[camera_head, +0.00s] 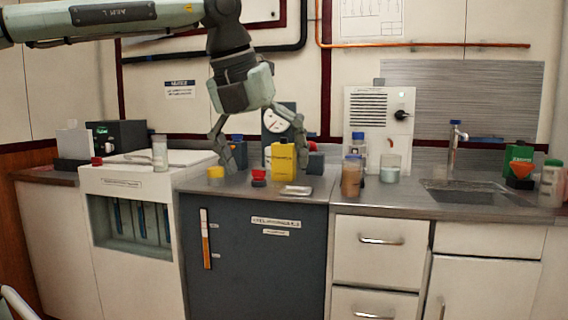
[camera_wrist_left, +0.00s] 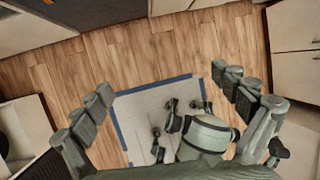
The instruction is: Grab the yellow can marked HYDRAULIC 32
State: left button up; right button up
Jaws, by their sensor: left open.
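The yellow can (camera_head: 284,161) stands upright on the dark cabinet's counter; its dark label is too small to read in full. My left gripper (camera_head: 262,150) hangs from the upper left, fingers pointing down and spread wide, open and empty. In the head view the can appears between its fingers, near the right one. The can is not in that view. A grey jointed part there (camera_wrist_left: 205,135) may be my right arm and gripper; I cannot tell.
Near the can are a yellow-lidded jar (camera_head: 216,173), a red-and-black jar (camera_head: 259,177), a round gauge (camera_head: 277,122) and a small flat tray (camera_head: 296,190). To the right are a brown bottle (camera_head: 351,178), a glass beaker (camera_head: 390,170) and a sink (camera_head: 470,191).

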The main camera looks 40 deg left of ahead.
aim_at(283, 154)
jog(key=i+j, duration=0.5)
jog(key=j, duration=0.15)
jog(key=i+j, duration=0.45)
jog(key=j, duration=0.15)
jog(key=i+j, duration=0.5)
jog(key=j, duration=0.15)
